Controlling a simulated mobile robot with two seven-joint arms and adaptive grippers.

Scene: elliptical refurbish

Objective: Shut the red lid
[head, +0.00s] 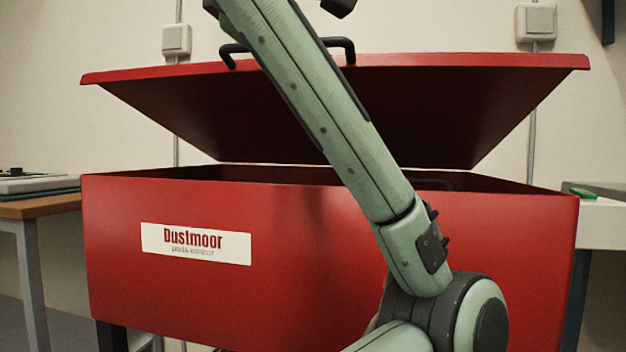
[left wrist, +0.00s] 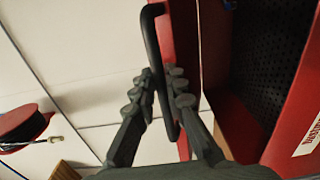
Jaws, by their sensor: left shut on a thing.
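The red lid (head: 470,85) is hinged at the back of the red box (head: 330,250) and stands partly open, its front edge raised well above the rim. A black bar handle (head: 345,46) sits on the lid's front edge, partly hidden by my arm. In the left wrist view my left gripper (left wrist: 163,88) is shut on the handle (left wrist: 152,40), beside the lid's red edge (left wrist: 186,45). My right gripper is not in view.
The box's front bears a white Dustmoor label (head: 196,244). A wooden-topped table (head: 40,205) stands at the left and a light counter (head: 602,225) at the right. In the left wrist view a red round object (left wrist: 22,122) is at the left.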

